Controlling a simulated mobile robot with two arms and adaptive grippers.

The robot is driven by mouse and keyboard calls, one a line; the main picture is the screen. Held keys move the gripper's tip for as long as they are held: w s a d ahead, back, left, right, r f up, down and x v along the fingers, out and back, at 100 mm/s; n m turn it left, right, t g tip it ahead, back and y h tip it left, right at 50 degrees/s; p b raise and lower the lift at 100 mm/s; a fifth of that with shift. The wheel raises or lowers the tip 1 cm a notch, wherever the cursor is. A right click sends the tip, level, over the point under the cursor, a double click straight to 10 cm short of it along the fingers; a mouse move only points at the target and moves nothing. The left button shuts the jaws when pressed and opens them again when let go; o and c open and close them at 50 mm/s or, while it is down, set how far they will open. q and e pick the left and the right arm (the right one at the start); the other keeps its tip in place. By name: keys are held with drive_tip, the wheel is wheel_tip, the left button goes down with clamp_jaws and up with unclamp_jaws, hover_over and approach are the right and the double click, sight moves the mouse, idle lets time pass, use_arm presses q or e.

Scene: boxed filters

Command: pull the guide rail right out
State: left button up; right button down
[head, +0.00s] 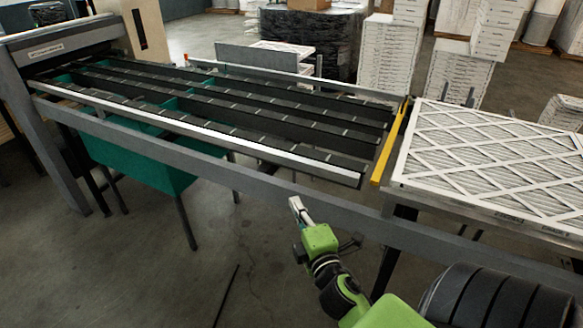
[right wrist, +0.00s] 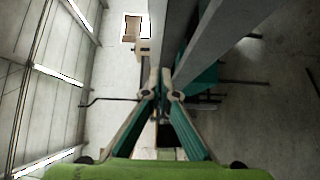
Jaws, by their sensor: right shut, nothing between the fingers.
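A long pale metal rail (head: 200,126), which looks like the guide rail, runs along the near side of the conveyor's dark belt strips in the head view. Its right end stops short of the yellow bar (head: 391,142). My right gripper (head: 295,203) is below and in front of the conveyor's grey side beam (head: 240,180), apart from the rail. In the right wrist view its fingers (right wrist: 161,88) meet at the tips with nothing between them. Grey beams (right wrist: 225,40) pass close by the fingertips there. My left gripper is not in view.
A white framed filter (head: 490,160) lies on the table right of the yellow bar. A green panel (head: 135,168) hangs under the conveyor. Conveyor legs stand on the floor at left and centre. Stacked boxes (head: 388,55) stand behind. The floor in front is mostly clear.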

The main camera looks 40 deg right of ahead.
drive_tip(key=p, duration=0.3)
approach(288, 163)
drive_tip(key=w+a, duration=0.1)
drive_tip(key=w, duration=0.3)
drive_tip(key=shift+w+d, duration=0.25)
drive_tip(key=shift+d, duration=0.25)
drive_tip(key=shift+w+d, duration=0.3)
drive_tip(key=shift+d, duration=0.2)
drive_tip(key=shift+w+d+f+p, duration=0.15)
drive_tip(key=shift+d+p, duration=0.2)
drive_tip(key=shift+d, duration=0.25)
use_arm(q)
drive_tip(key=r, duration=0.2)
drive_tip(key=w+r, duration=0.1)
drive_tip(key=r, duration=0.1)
